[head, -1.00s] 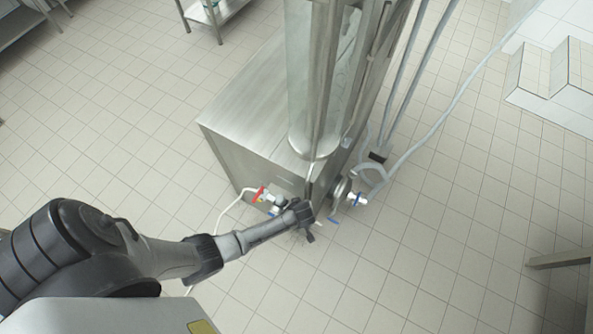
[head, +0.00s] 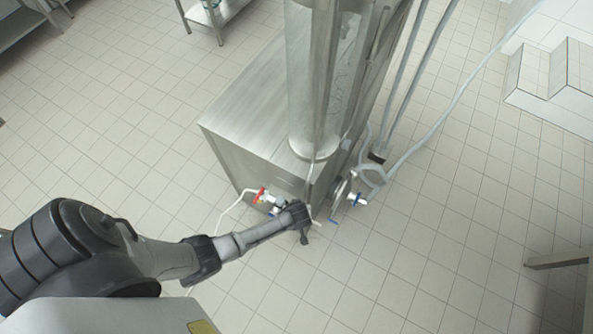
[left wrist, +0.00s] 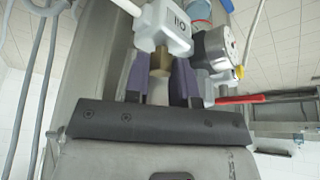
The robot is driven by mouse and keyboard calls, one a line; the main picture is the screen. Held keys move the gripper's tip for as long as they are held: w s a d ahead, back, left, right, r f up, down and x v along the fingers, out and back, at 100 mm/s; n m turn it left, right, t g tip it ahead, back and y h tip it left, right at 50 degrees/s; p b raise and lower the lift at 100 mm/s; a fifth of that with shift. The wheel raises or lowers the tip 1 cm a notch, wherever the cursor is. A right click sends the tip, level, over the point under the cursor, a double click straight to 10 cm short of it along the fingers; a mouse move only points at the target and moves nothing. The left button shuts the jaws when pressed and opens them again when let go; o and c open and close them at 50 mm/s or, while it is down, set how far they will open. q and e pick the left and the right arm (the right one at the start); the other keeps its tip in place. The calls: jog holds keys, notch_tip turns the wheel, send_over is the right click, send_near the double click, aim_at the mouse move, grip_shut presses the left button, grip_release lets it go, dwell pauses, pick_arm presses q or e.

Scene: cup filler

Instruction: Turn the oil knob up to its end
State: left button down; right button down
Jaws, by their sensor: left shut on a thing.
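The white oil valve body (left wrist: 172,30) shows at the top of the left wrist view, its lettering upside down. The oil knob (left wrist: 159,68), a brownish piece below the body, sits between the purple pads of my left gripper (left wrist: 160,82). The gripper is shut on the knob, and its pads hide part of it. In the head view my left gripper (head: 302,224) is at the front lower corner of the steel machine; it hides the knob there. How far the knob is turned cannot be told. My right gripper is not in view.
The steel machine (head: 250,110) carries a clear cylinder (head: 315,135). Grey hoses (head: 430,120) run up at the right.

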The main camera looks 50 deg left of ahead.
pick_arm(q)
jog(key=m, duration=0.1)
jog(key=m+p, duration=0.1)
jog(key=m, duration=0.1)
jog(key=shift+s+a+r+t+h, duration=0.1)
jog(key=shift+r+t+h, duration=0.05)
jog(key=shift+t+h, duration=0.25)
jog(key=m+h+p, duration=0.1)
jog(key=m+p, duration=0.1)
jog(key=m, duration=0.1)
jog(key=shift+m+t, duration=0.3)
jog(key=shift+t, duration=0.1)
jog(key=m+h, duration=0.1)
jog(key=m, duration=0.1)
jog(key=shift+a+m+p, duration=0.15)
jog(key=shift+m+p, duration=0.15)
jog(key=shift+p, duration=0.1)
jog(key=shift+m+h, duration=0.5)
jog(key=shift+m, duration=0.5)
jog(key=shift+f+m+h, duration=0.25)
jog(key=shift+m+h, duration=0.15)
jog(key=shift+m, duration=0.4)
jog(key=m+b, duration=0.2)
jog(key=shift+a+f+m+g+h, duration=0.1)
jog(key=shift+m+g+h, duration=0.2)
jog(key=shift+m+h, duration=0.1)
jog(key=m+h+b, duration=0.1)
jog(key=m+b, duration=0.2)
jog(key=shift+m+g+b, duration=0.5)
jog(key=shift+m+b, duration=0.3)
